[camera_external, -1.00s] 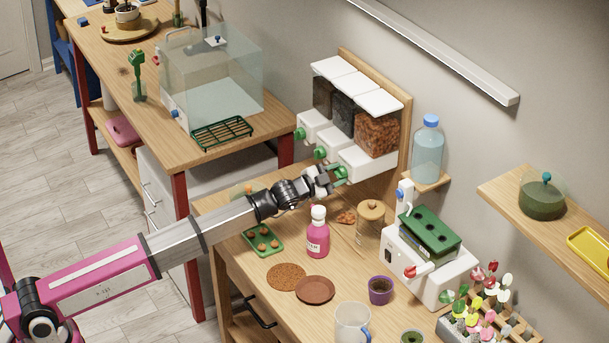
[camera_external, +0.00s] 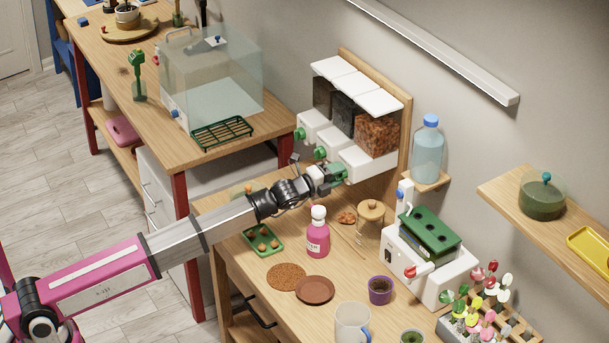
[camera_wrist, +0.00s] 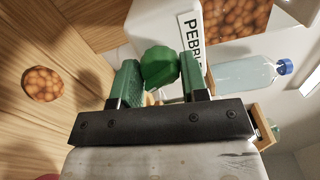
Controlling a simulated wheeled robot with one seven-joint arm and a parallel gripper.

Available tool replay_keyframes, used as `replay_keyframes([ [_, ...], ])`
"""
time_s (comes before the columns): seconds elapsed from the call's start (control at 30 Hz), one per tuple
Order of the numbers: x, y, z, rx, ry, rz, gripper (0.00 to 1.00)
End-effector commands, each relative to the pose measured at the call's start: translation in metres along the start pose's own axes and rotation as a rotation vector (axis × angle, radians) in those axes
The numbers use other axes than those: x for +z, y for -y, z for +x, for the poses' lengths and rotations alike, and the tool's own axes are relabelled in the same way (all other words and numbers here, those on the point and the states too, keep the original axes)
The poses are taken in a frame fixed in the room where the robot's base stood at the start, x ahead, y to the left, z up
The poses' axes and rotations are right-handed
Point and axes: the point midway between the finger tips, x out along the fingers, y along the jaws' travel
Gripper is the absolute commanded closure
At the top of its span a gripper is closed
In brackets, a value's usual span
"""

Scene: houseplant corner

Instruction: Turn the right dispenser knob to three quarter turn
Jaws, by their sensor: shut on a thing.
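The right dispenser (camera_external: 370,163) is a white unit under a clear bin of orange-brown pebbles (camera_external: 377,134), on a wooden back panel. In the wrist view its green faceted knob (camera_wrist: 160,66) sits between the two green fingers of my gripper (camera_wrist: 159,78), beside the partly hidden "PEBB" label (camera_wrist: 190,45). My gripper (camera_external: 338,175) is shut on this knob at the front of the dispenser. In the external view the fingers and knob merge, so the knob's turn angle cannot be read.
The middle knob (camera_external: 320,152) and left knob (camera_external: 299,134) are close on the left. A blue-capped bottle (camera_external: 428,155) stands on a ledge to the right.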

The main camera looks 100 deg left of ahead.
Motion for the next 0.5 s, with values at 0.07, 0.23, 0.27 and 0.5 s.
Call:
replay_keyframes([
  [0.07, -0.0002, -0.0006, -0.0004, 0.002, 0.000, 0.072, 0.83],
  [0.23, -0.0003, -0.0004, -0.0004, 0.002, 0.000, 0.233, 0.83],
  [0.27, -0.0003, -0.0003, -0.0004, 0.002, 0.000, 0.261, 0.83],
  [0.5, -0.0005, -0.0001, -0.0005, 0.003, 0.000, 0.489, 0.83],
])
